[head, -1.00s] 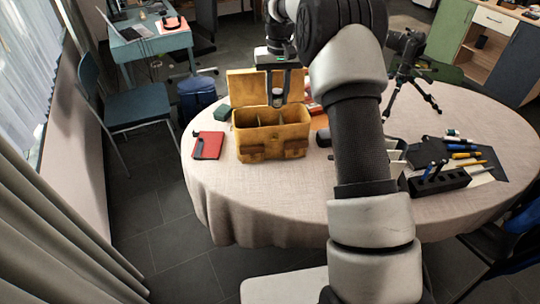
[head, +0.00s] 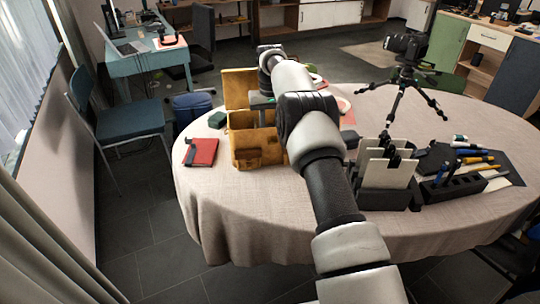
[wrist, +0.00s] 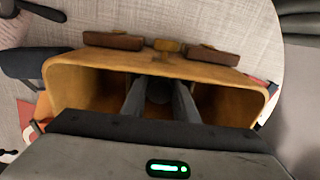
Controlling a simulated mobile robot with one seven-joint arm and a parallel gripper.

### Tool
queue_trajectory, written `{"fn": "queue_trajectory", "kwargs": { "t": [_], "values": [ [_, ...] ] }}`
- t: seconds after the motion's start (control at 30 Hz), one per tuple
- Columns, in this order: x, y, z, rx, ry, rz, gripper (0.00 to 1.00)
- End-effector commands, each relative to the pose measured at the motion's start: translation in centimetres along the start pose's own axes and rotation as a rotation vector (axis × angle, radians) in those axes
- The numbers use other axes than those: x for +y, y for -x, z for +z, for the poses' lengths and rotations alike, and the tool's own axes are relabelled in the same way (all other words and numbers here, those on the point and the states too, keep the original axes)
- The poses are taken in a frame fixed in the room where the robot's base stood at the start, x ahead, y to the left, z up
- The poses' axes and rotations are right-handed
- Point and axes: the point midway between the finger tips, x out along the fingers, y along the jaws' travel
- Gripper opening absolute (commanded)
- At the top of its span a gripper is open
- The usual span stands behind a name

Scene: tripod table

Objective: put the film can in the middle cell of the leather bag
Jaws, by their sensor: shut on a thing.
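The tan leather bag (head: 248,160) stands on the table with its lid (head: 238,88) up at the back. In the wrist view I look down into the bag (wrist: 60,75), its front flaps at the top of the picture. My gripper (wrist: 160,102) reaches down into the middle of the opening, its fingers shut on the dark film can (wrist: 159,90). The can's lower part and the cell dividers are mostly hidden by the fingers and shadow, so I cannot tell whether it touches the bottom. In the head view my arm hides the fingers and the can.
A red notebook (head: 201,152) lies left of the bag, with a green box (head: 217,119) behind it. A holder with white cards (head: 387,170), a pen rack (head: 452,186) and a camera on a tripod (head: 405,75) stand to the right. Bare cloth lies in front.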

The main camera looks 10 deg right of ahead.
Motion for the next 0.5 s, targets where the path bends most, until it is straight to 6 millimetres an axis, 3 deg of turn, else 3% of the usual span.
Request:
{"fn": "queue_trajectory", "kwargs": {
  "t": [0.33, 0.5],
  "values": [
    [0.0, -3.4, 0.0, -0.002, 0.0, 0.0, 0.06],
    [0.0, -6.5, 0.1, -0.002, 0.0, 0.0, 0.06]
  ]
}}
